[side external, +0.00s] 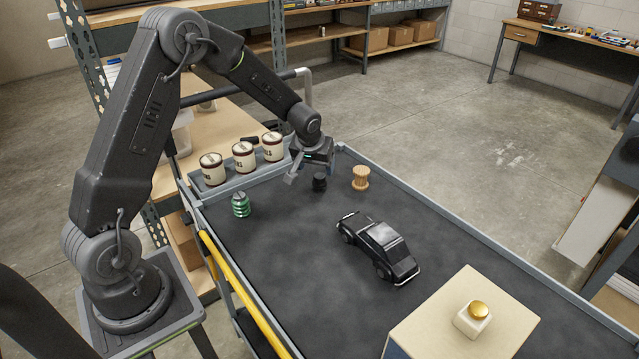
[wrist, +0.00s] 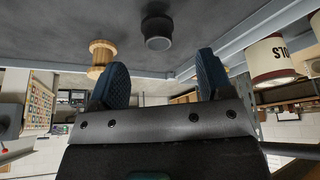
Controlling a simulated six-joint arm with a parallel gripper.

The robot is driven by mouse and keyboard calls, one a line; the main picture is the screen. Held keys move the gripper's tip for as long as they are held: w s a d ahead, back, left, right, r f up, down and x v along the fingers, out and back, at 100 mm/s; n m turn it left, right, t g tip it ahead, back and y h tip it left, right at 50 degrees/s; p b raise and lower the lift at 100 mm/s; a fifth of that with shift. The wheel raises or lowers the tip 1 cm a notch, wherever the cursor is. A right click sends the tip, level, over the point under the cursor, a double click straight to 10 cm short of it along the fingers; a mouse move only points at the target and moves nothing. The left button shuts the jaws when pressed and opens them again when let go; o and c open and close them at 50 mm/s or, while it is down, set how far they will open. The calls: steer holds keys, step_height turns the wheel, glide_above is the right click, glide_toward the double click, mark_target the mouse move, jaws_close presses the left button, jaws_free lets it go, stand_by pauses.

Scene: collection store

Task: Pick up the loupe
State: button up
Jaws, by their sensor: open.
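The loupe (side external: 319,182) is a small black cylinder standing on the dark mat of the cart, just below my gripper in the side view. In the wrist view the loupe (wrist: 157,30) shows at the top centre, beyond the fingertips and roughly in line with the gap between them. My gripper (side external: 309,177) is open, with nothing between its fingers. In the wrist view its two blue pads (wrist: 162,78) stand wide apart and do not touch the loupe. The exact height of the fingers above the mat is hard to tell.
A wooden spool (side external: 361,178) stands close right of the loupe. A grey tray (side external: 196,191) with three cream jars (side external: 244,157) lies to the left.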

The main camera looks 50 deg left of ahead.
mark_target(319, 176)
steer(key=x, duration=0.7)
steer(key=shift+w+f, duration=0.1)
steer(key=shift+w, duration=0.05)
steer(key=c, duration=1)
